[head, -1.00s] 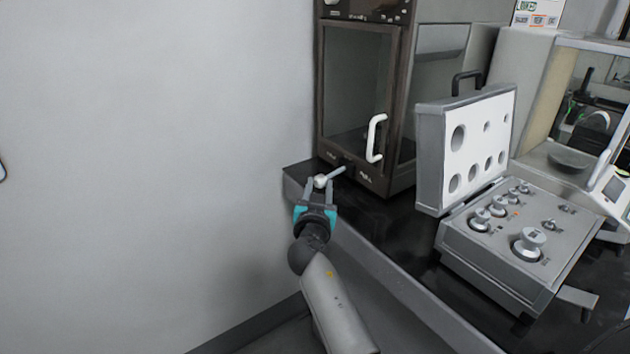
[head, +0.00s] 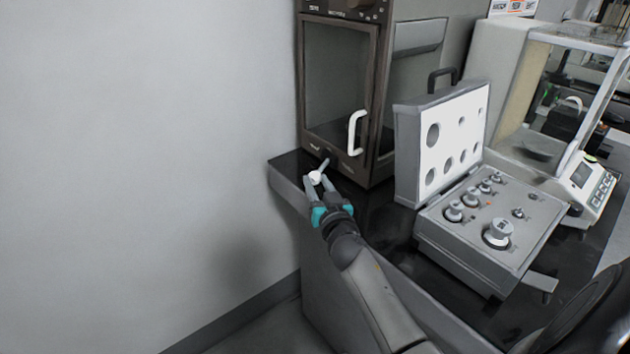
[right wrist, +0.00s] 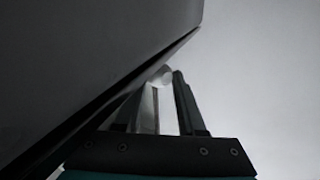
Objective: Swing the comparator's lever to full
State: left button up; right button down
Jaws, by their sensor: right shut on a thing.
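The comparator (head: 340,85) is a dark cabinet with a glass door at the back of the bench. Its lever (head: 323,166) is a short grey rod low on the front, ending in a pale round knob (head: 315,177). The rod slants down and left, towards me. My right gripper (head: 319,182) reaches up from below and is shut on the knob. The right wrist view shows the knob (right wrist: 161,76) between the tips of the two fingers. The far end of the rod, at the cabinet, is small and partly unclear. My left gripper is out of view.
An open grey weight case (head: 470,255) with several metal weights stands right of the comparator. A balance (head: 585,180) is behind it. The door's white handle (head: 355,133) juts out above the lever. A plain wall (head: 150,150) and open floor lie left.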

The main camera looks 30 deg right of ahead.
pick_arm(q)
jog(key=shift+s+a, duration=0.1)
pick_arm(e)
jog(key=shift+d+r, duration=0.1)
jog(key=shift+r, duration=0.05)
jog(key=shift+c, duration=2.4)
grip_release()
jog(key=shift+s, duration=0.15)
jog(key=shift+s+a, duration=0.2)
jog(key=shift+s, duration=0.1)
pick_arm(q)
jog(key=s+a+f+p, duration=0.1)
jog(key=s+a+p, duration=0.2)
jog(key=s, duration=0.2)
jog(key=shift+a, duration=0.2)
pick_arm(e)
jog(key=v, duration=1.4)
jog(key=shift+s+a, duration=0.1)
jog(key=shift+s, duration=0.05)
